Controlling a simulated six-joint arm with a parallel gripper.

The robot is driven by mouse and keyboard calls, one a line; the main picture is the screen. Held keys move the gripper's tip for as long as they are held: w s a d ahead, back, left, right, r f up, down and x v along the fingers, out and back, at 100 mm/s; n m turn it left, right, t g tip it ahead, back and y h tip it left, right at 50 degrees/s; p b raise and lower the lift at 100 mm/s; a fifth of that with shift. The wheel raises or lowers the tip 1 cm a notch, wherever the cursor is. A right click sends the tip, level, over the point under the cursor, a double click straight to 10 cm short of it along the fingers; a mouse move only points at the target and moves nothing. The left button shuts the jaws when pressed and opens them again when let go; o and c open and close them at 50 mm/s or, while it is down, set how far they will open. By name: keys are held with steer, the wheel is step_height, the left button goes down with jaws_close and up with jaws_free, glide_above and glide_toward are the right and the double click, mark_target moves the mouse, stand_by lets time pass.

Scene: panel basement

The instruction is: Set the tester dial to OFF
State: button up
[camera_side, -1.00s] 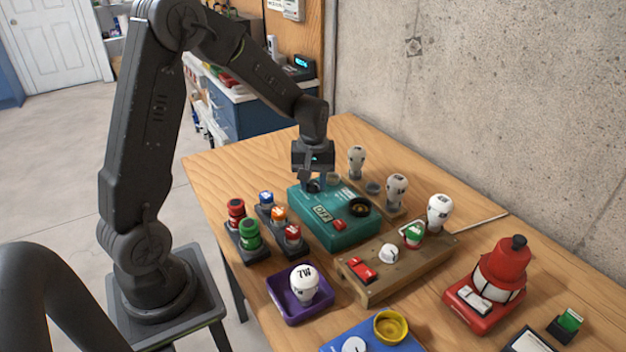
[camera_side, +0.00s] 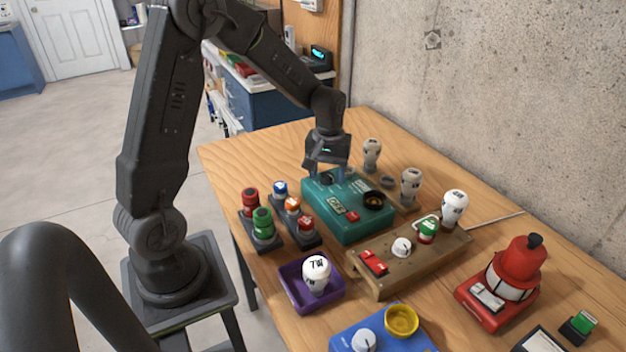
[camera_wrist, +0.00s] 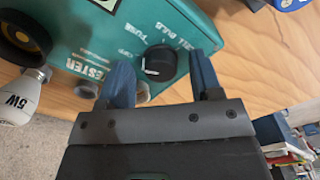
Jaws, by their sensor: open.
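The teal tester (camera_side: 335,228) stands on the wooden table. It also shows in the wrist view (camera_wrist: 105,48). Its black dial (camera_wrist: 159,63) has a white mark on its left side, toward the area by the printed OFF. I cannot tell whether the mark lines up exactly. FUSE, CELL and BULB are printed around the dial. A small window (camera_side: 337,204) on the tester seems to read OFF, but it is too small to be sure. My gripper (camera_wrist: 160,62) is open, with its fingers on either side of the dial and visible gaps. It also shows in the side view (camera_side: 328,172).
Colored fuses (camera_side: 262,224) stand to the tester's left. White bulbs (camera_side: 411,184) stand behind it to the right. A purple tray (camera_side: 290,287) and a wooden switch board (camera_side: 430,262) lie in front. A red beacon (camera_side: 512,266) stands at right.

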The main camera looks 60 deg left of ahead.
mark_target(328, 174)
steer(key=m, duration=1)
steer(key=shift+m, duration=0.4)
steer(key=m, duration=0.4)
step_height(328, 174, up, 14)
steer(key=m, duration=0.1)
steer(key=s+d+r+n+t, duration=0.2)
steer(key=s+d+n+t, duration=0.4)
steer(key=s+d, duration=0.95)
steer(key=d+m+g, duration=0.1)
steer(key=m, duration=0.3)
steer(key=d+m+g, duration=0.2)
steer(key=m, duration=0.3)
steer(key=d+m+g, duration=0.1)
steer(key=d+m, duration=0.1)
steer(key=m, duration=0.3)
steer(key=shift+s+d+r+g, duration=0.15)
steer(key=shift+r+g, duration=0.05)
steer(key=shift+g, duration=0.2)
